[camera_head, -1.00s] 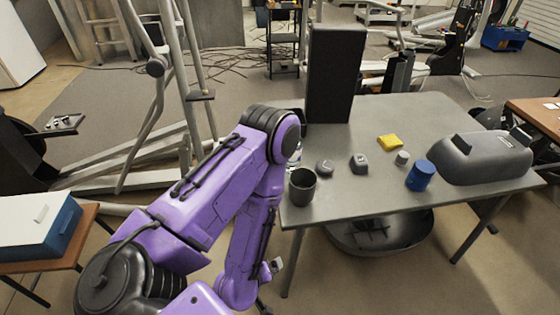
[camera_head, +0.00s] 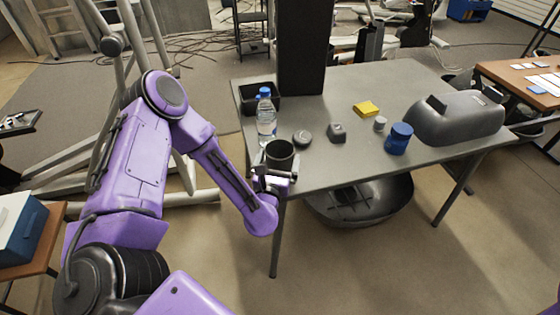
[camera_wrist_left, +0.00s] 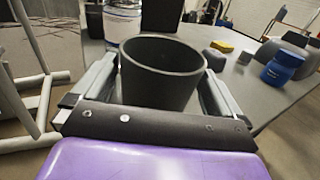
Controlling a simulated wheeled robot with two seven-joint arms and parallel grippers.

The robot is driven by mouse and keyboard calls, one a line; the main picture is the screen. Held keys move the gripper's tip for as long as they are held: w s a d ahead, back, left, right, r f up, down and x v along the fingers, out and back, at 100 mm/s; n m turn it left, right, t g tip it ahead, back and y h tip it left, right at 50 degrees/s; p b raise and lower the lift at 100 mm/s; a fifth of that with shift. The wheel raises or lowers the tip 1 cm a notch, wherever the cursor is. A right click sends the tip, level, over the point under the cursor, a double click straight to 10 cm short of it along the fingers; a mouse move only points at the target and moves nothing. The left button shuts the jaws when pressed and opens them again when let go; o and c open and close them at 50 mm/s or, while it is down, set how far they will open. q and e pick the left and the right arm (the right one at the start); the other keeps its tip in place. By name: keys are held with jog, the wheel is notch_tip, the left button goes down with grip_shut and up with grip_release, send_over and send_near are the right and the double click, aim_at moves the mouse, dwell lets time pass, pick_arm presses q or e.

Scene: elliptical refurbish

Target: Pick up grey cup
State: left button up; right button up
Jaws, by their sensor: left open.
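The grey cup (camera_head: 280,155) stands upright near the front left corner of the grey table. In the left wrist view the cup (camera_wrist_left: 160,75) fills the middle, between the two fingers. My left gripper (camera_head: 275,178) is at the table's front edge, low at the near side of the cup. Its fingers are open on either side of the cup in the left wrist view (camera_wrist_left: 160,92). I cannot tell whether either finger touches it. My right gripper is not in view.
A water bottle (camera_head: 266,118) stands just behind the cup, with a dark bin (camera_head: 246,97) beyond it. A tall black box (camera_head: 303,50) stands behind.

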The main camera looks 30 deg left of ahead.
pick_arm(q)
jog(key=shift+x, duration=1.05)
jog(key=c, duration=0.8)
